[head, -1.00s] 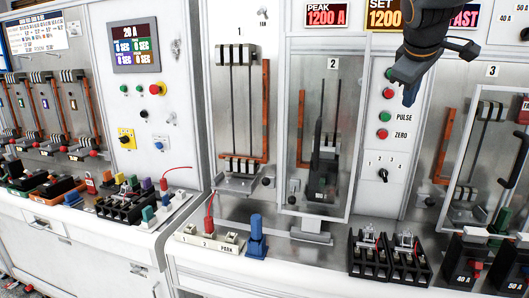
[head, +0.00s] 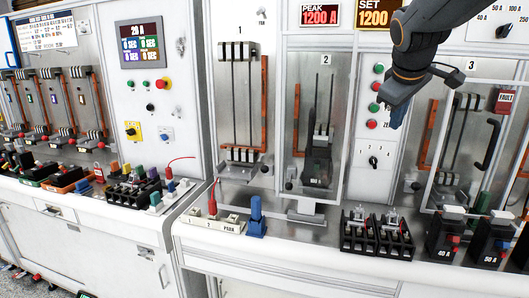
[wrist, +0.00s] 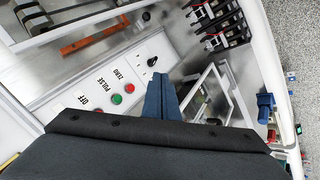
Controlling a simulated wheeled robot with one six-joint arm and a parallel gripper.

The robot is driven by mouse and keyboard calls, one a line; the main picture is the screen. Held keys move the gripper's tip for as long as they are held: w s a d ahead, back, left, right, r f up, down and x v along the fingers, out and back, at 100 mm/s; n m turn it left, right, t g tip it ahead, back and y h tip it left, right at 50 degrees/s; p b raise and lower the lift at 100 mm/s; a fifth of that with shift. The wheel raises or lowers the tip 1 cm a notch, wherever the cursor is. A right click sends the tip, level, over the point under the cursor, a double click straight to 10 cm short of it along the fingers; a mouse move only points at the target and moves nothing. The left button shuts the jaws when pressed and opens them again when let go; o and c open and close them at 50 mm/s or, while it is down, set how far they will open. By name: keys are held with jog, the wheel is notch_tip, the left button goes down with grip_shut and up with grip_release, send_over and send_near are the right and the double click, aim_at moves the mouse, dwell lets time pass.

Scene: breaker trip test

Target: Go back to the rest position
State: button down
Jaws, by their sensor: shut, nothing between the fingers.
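My gripper (head: 400,116) hangs in the upper right of the head view, in front of the panel beside the bay marked 2. Its blue fingers are shut with nothing between them, and they touch nothing that I can see. In the wrist view the closed fingers (wrist: 161,97) point toward the panel with the green button (wrist: 116,99) and the red button (wrist: 129,88). The rotary selector (head: 373,161) is on the same panel, below the gripper in the head view.
The clear door (head: 345,130) of bay 2 stands left of the gripper. Black breakers (head: 375,235), a blue plug (head: 256,217) and a white strip (head: 205,222) with a red lead sit on the bench below. Bay 3 (head: 470,140) with a clear door is on the right.

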jog(key=s+a+f+m+g+y+b, duration=0.1)
jog(key=s+a+f, duration=0.2)
jog(key=f, duration=0.4)
jog(key=s+a+f+m+g+b, duration=0.1)
jog(key=s+a+f, duration=0.15)
jog(key=f, duration=0.55)
jog(key=s+a+f+m+g+y+b, duration=0.1)
jog(key=s+a+f, duration=0.15)
jog(key=f, duration=0.45)
jog(key=s+a+f+m+g+b, duration=0.1)
jog(key=s+a+f, duration=0.1)
jog(key=s+f, duration=0.4)
jog(key=s+a+f+m+g+y+b, duration=0.1)
jog(key=s+a+f+m, duration=0.1)
jog(key=s+f, duration=0.4)
notch_tip(320, 180, down, 2)
jog(key=shift+a+f+g, duration=0.15)
jog(key=shift+a+g, duration=0.25)
jog(key=shift+a, duration=0.45)
